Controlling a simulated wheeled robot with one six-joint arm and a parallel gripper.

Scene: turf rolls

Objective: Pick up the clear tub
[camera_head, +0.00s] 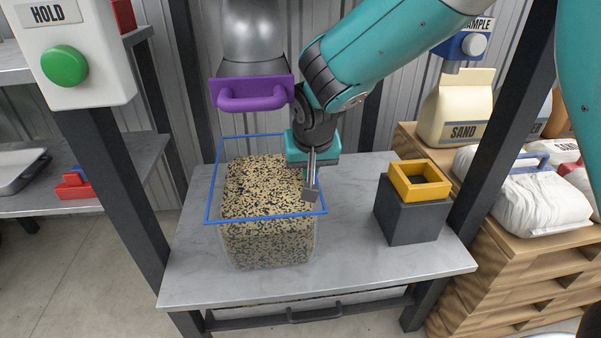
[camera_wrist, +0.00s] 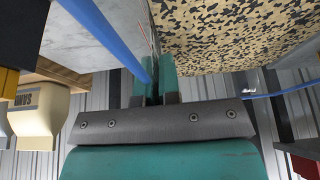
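The clear tub (camera_head: 262,217) has a blue rim and stands upright on the grey bench, nearly full of speckled tan and black grain (camera_head: 262,185). My gripper (camera_head: 310,190) points down at the tub's right side. Its fingers are close together with the rim and wall between them. In the wrist view the blue rim (camera_wrist: 98,30) runs in between the two teal fingers of my gripper (camera_wrist: 153,80), with grain (camera_wrist: 235,30) on one side and bench on the other. The fingertips' contact with the wall is partly hidden.
The grey bench (camera_head: 355,270) is clear around the tub. A dark block (camera_head: 408,217) with a yellow square frame (camera_head: 419,181) stands to the right. A purple handle (camera_head: 252,95) on a metal chute hangs above the tub. Dark posts flank the bench; sacks lie on the right pallets.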

